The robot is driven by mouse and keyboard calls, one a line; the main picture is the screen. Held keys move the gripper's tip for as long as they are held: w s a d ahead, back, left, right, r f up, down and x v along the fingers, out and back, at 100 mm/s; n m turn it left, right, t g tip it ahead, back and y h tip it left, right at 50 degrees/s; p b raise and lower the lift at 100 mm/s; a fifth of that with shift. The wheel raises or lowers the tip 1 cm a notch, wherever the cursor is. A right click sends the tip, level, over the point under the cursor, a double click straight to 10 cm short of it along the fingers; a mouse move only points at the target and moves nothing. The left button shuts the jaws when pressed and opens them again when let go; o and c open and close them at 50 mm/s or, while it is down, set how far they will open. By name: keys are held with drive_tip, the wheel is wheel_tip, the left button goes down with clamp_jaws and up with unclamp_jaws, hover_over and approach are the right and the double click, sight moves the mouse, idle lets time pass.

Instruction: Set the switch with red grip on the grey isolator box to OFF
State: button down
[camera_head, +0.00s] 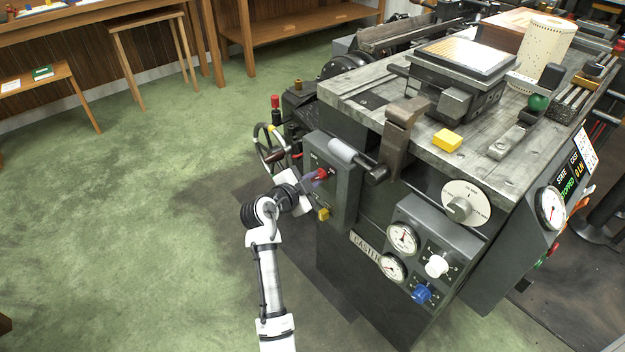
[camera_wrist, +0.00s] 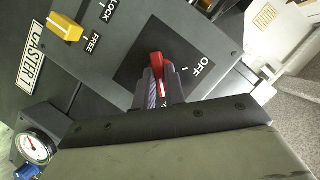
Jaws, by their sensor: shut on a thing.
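The grey isolator box (camera_head: 346,197) is on the near left side of the machine. Its red grip (camera_head: 322,174) sticks out of the box face; the red grip also shows in the wrist view (camera_wrist: 157,62), with a white line along it. My gripper (camera_head: 309,181) is shut on the red grip, and its fingers (camera_wrist: 164,88) hide the lower part. In the wrist view the OFF label (camera_wrist: 204,64) lies to the right of the grip, with a short white tick beside it. The grip's line does not point at that tick. Another label is mostly hidden behind my gripper.
A handwheel (camera_head: 270,146) stands to the left. Green floor lies open at left.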

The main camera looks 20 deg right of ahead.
drive_tip(key=n+g+p, duration=0.1)
drive_tip(key=n+g, duration=0.1)
drive_tip(key=n, duration=0.1)
drive_tip(key=shift+w+r+p, duration=0.15)
drive_tip(key=shift+r+p, duration=0.05)
drive_tip(key=shift+p, duration=0.2)
drive_tip(key=n+g+h+p, duration=0.1)
drive_tip(key=n+g, duration=0.1)
drive_tip(key=n, duration=0.1)
drive_tip(key=shift+w+a, duration=0.1)
drive_tip(key=shift+w, duration=0.05)
drive_tip(key=shift+w+f+n+g+h+p, duration=0.15)
drive_tip(key=shift+n+g+h+p, duration=0.3)
drive_tip(key=shift+n+g, duration=0.7)
drive_tip(key=shift+w+f+n+g+h+p, duration=0.1)
drive_tip(key=shift+n+g+h+p, duration=0.4)
drive_tip(key=shift+n, duration=1.25)
drive_tip(key=c, duration=1.5)
unclamp_jaws()
drive_tip(key=shift+o, duration=0.2)
drive_tip(key=shift+a, duration=0.1)
